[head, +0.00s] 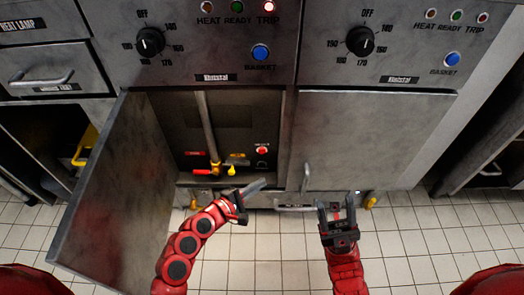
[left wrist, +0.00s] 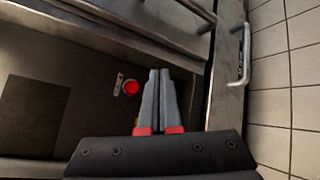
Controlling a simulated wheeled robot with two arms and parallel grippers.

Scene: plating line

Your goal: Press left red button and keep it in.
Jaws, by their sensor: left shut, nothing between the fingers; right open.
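The red button (head: 262,150) is a small red knob on the back panel inside the open left cabinet, at its right side. It also shows in the left wrist view (left wrist: 132,87), just left of my gripper's fingertips. My left gripper (head: 258,184) is shut and empty, in front of the cabinet opening and below the button in the head view. In the left wrist view its fingers (left wrist: 159,72) appear apart from the button, though depth is hard to judge. My right gripper (head: 337,206) is open and empty, in front of the closed right cabinet door.
The left cabinet door (head: 120,185) stands open at the left. Inside are a vertical pipe (head: 207,125), a red-handled valve (head: 203,171) and a yellow fitting (head: 231,170). The right door (head: 370,140) is shut, with a handle (head: 306,177). Tiled floor in front is clear.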

